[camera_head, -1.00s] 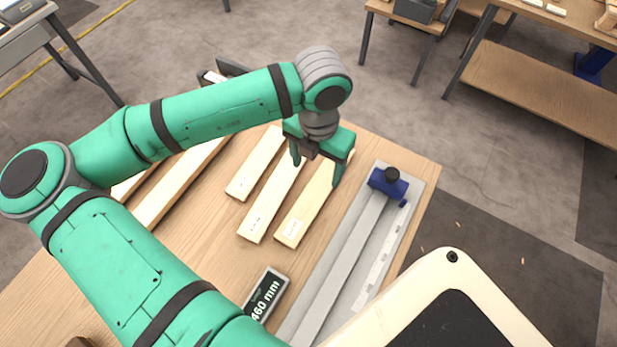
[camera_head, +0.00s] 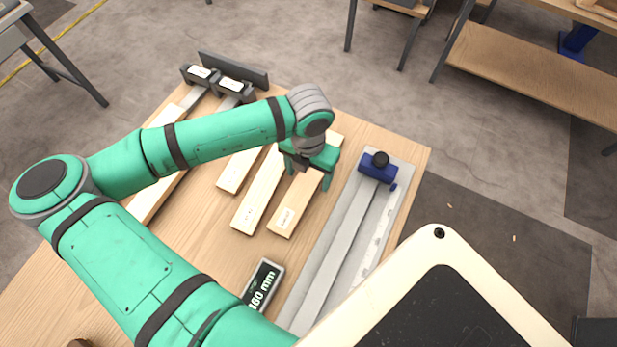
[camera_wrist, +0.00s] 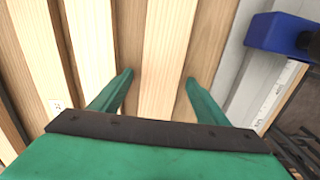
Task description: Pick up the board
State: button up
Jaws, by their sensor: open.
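Three pale boards lie side by side on the wooden table: a left board (camera_head: 238,172), a middle board (camera_head: 258,196) and a right board (camera_head: 287,212). Each has a small white label near its near end. My gripper (camera_head: 308,176) is open and empty over the right board, with one finger toward each long side. In the wrist view my gripper (camera_wrist: 160,84) points down with pale wood between its spread fingers. The height of the fingertips above the board is hard to tell.
A grey metal rail (camera_head: 335,235) with a blue clamp (camera_head: 379,167) lies right of the boards. A display (camera_head: 263,285) reading "460 mm" lies at their near end. Labelled dark holders (camera_head: 232,88) stand at the back. Another long board (camera_head: 158,196) lies left, partly behind my arm.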

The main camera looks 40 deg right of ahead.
jog(key=shift+c, duration=0.4)
jog(key=c, duration=1.2)
jog(key=shift+o, duration=0.2)
jog(key=shift+r, duration=0.1)
